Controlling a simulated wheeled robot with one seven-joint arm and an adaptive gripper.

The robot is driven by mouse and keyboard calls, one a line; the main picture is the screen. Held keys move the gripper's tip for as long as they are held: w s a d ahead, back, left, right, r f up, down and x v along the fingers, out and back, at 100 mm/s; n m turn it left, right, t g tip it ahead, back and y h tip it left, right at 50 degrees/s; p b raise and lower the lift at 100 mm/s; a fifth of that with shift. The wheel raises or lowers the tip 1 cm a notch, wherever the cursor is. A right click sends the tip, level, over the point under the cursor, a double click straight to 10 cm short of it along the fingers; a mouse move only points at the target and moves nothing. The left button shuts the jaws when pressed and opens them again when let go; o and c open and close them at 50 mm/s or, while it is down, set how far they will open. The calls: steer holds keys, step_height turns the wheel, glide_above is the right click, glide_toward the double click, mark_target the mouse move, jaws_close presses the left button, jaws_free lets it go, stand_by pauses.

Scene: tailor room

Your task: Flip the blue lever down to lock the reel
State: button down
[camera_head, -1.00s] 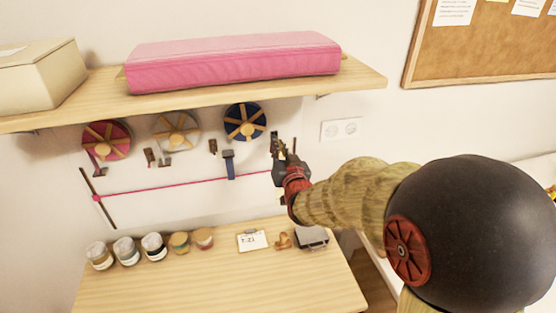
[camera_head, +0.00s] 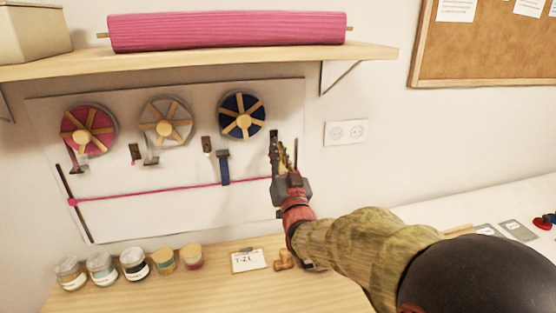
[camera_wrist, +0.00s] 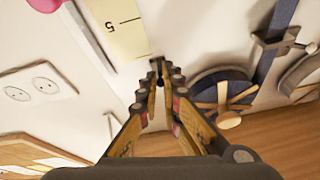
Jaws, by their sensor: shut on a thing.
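The blue reel (camera_head: 242,115) with wooden spokes is mounted on the wall panel, right of a white and a pink reel. It also shows in the wrist view (camera_wrist: 222,92). A blue strap (camera_head: 224,170) with a dark crosspiece hangs below it and shows in the wrist view (camera_wrist: 277,38). My gripper (camera_head: 274,140) is at the panel just right of the blue reel. In the wrist view its fingertips (camera_wrist: 160,72) close around a small dark piece, mostly hidden by the fingers. I cannot tell its colour or whether it is the lever.
Small brown brackets (camera_head: 206,145) sit between the reels. A pink line (camera_head: 150,193) crosses the panel beneath them. A shelf (camera_head: 200,63) with a pink roll (camera_head: 225,31) overhangs above. A wall socket (camera_head: 346,132) is to the right.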

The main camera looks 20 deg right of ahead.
steer(key=shift+w+f+t+b, duration=0.1)
steer(key=shift+f+t+b, duration=0.2)
steer(key=shift+t+b, duration=0.25)
steer(key=c, duration=2.1)
jaws_free()
steer(key=shift+o, duration=0.5)
steer(key=v, duration=1.2)
steer(key=shift+a, duration=0.1)
